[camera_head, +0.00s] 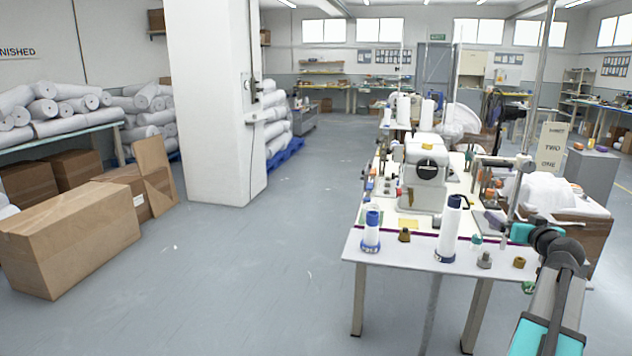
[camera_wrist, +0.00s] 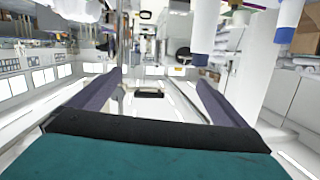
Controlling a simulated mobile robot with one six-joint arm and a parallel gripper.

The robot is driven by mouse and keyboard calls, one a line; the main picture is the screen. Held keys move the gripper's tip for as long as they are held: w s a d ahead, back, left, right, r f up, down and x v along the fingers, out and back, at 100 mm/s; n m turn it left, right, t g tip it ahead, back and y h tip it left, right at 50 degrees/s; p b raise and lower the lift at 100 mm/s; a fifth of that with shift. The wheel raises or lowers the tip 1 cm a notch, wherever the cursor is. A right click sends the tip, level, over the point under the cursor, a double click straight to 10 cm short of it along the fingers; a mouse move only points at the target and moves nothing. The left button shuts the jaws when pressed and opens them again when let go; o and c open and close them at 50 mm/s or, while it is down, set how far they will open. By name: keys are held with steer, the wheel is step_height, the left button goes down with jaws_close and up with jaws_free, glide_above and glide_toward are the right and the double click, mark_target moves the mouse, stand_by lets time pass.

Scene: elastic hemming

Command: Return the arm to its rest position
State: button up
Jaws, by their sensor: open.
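My gripper (camera_head: 492,221) is above the right front part of the white sewing table (camera_head: 400,254), at the end of my arm, which comes in from the lower right. In the wrist view, which looks upside down, the two dark purple fingers of my gripper (camera_wrist: 158,78) stand wide apart. Nothing is held between them. A white sewing machine (camera_head: 424,175) stands on the table, left of my gripper in the head view.
Two thread cones with blue bases, a tall one (camera_head: 450,232) and a short one (camera_head: 371,232), stand near the table's front edge. A brown nut-like part (camera_head: 519,262) lies by the front right corner. Cardboard boxes (camera_head: 70,240) stand left; the floor between is clear.

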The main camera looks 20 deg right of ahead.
steer(key=w+a+f+n+g+y, duration=0.1)
steer(key=w+a+f+y, duration=0.1)
steer(key=w+a+f, duration=0.4)
steer(key=w+a+f+g+y, duration=0.1)
steer(key=w+a+f+y, duration=0.1)
steer(key=a+f, duration=0.65)
steer(key=w+a+f+n+g+y, duration=0.15)
steer(key=w+a+f, duration=0.3)
steer(key=f, duration=0.55)
steer(key=s+a+f+g+y+p, duration=0.1)
steer(key=a+f+g+y, duration=0.3)
steer(key=a+f, duration=1.75)
steer(key=s+a+f+n+g+y, duration=0.1)
steer(key=s+a+f+g, duration=0.2)
steer(key=s+a+f, duration=0.55)
steer(key=s+a+f+n+g, duration=0.1)
steer(key=s+a+f+g, duration=0.3)
steer(key=a, duration=0.8)
steer(key=s+a+f+n+g+h, duration=0.1)
steer(key=s+a+f+g, duration=0.1)
steer(key=s, duration=0.9)
steer(key=s+a+f+n+g+h+p, duration=0.1)
steer(key=s+a+f+g, duration=0.2)
steer(key=s, duration=0.8)
step_height(320, 180, down, 2)
steer(key=shift+s+a+f+h, duration=0.2)
steer(key=shift+a+h, duration=0.15)
steer(key=shift+a, duration=0.65)
